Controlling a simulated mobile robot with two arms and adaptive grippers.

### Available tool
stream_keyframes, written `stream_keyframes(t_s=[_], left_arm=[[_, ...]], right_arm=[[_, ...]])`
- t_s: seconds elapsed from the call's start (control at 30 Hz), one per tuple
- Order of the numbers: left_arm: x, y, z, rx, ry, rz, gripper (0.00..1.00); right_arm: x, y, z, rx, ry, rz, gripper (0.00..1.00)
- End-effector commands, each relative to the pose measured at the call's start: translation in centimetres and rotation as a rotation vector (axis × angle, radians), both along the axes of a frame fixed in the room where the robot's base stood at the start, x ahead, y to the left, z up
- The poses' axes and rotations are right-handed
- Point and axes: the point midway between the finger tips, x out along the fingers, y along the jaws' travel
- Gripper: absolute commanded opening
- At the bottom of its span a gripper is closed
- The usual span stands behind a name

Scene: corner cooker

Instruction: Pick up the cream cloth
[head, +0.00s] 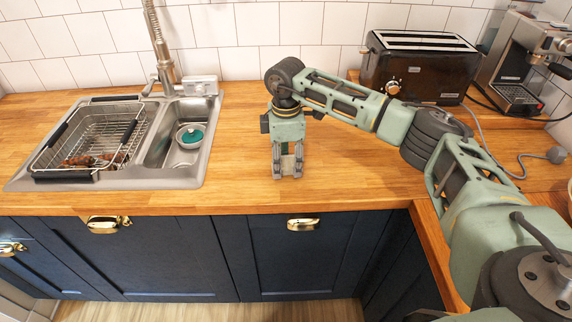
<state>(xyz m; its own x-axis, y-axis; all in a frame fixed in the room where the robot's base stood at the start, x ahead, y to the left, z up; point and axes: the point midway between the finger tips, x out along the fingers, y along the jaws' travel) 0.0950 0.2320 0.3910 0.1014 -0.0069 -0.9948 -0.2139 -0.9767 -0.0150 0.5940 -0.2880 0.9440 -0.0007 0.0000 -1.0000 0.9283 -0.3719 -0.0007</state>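I cannot make out a cream cloth for certain in the head view. My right gripper (288,174) points down over the wooden counter in the middle, to the right of the sink. Its fingertips are close to the worktop. Whether they touch it, and whether anything lies between them, I cannot tell. The fingers look close together with a narrow gap, too small to judge. My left gripper is not in view.
A metal sink (163,177) at left holds a wire basket (92,135) and a teal-topped item (191,134). A black toaster (418,65) and a coffee machine (524,62) stand at the back right. A grey cable (512,176) crosses the right counter. The front-centre counter is clear.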

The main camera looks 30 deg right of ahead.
Motion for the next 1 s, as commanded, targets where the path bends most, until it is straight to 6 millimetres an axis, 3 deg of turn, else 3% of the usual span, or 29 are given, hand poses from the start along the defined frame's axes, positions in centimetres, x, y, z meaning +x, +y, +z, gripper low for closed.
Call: stream_keyframes(t_s=[0.27,0.63,0.87,1.0], left_arm=[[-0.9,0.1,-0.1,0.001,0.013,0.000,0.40],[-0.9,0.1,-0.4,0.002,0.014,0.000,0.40],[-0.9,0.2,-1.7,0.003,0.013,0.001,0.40],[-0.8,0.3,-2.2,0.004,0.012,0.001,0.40]], right_arm=[[0.0,0.0,0.0,0.000,0.000,0.000,0.17],[0.1,0.0,0.6,0.001,-0.001,0.000,0.17],[0.2,0.0,4.0,0.001,-0.007,0.000,0.17],[-2.5,-1.0,5.4,-0.001,-0.003,0.001,0.17]])
